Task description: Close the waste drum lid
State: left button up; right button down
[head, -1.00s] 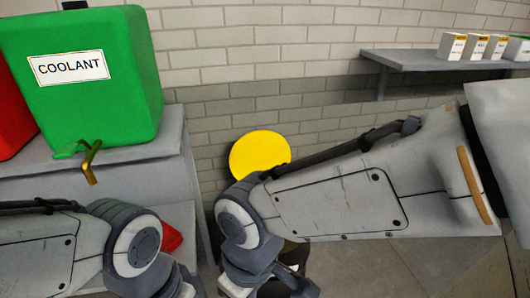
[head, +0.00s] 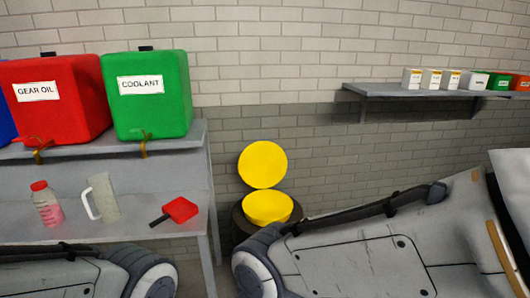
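The waste drum (head: 240,222) is a dark, round container by the brick wall, just right of the bench. Its yellow round lid (head: 263,164) stands up at the back, tilted open. A second yellow rounded surface (head: 268,207) lies at the drum's top, below the lid. My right arm hides the lower part of the drum. Both my arms cross the bottom of the head view, and their grippers are out of the picture.
A bench (head: 205,165) at the left holds a red gear oil tank (head: 62,115) and a green coolant tank (head: 160,108). A wall shelf (head: 375,93) holds small boxes.

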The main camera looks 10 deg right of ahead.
aim_at(263, 165)
jog(key=z, duration=0.8)
jog(key=i, duration=1.9)
jog(key=u, duration=0.9)
jog(key=i, duration=0.3)
jog(key=u, duration=0.3)
